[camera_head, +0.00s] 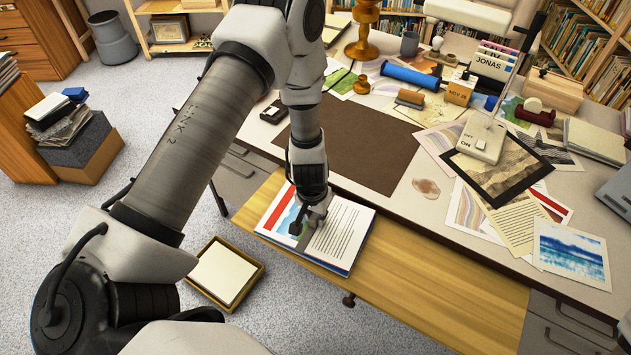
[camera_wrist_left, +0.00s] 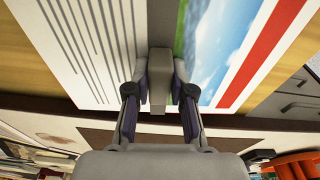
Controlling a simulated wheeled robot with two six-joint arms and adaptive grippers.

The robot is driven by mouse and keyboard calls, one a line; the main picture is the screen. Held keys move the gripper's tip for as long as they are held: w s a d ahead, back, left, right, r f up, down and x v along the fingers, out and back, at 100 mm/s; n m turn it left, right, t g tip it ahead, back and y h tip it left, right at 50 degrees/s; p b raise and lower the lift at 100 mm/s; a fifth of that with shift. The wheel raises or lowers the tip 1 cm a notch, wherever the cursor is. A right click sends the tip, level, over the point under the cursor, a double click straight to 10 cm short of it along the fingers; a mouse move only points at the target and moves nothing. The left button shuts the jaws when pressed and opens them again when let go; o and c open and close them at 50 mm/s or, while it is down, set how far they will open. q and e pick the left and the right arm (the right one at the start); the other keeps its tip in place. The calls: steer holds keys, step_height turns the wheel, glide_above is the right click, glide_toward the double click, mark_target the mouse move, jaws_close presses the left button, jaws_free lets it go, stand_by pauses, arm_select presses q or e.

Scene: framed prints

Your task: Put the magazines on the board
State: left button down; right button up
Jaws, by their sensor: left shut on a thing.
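An open magazine (camera_head: 340,230) with lines of text, a landscape picture and a red stripe lies over the wooden board (camera_head: 430,290) at the desk's front. Its edge looks thick, with blue below white, so more than one magazine may be stacked; I cannot tell. My left gripper (camera_head: 310,222) reaches down onto its middle. In the left wrist view my left gripper (camera_wrist_left: 158,88) is closed on a grey block at the grey middle strip of the magazine (camera_wrist_left: 90,45). Whether the magazine touches the board is unclear. My right gripper is not in view.
A dark brown desk mat (camera_head: 365,150) lies behind the board. Prints, papers and a switch box (camera_head: 483,137) crowd the desk's right side. A shallow tray (camera_head: 224,273) holding paper sits on the floor at left. The board's right part is clear.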

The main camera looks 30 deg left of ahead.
mark_target(313, 219)
arm_select(q)
steer(key=shift+f, duration=0.3)
steer(key=c, duration=0.9)
jaws_free()
steer(key=shift+r, duration=0.1)
steer(key=r, duration=0.4)
steer(key=s+r, duration=0.1)
steer(key=r, duration=0.7)
steer(key=shift+s+d, duration=0.1)
steer(key=shift+s, duration=0.15)
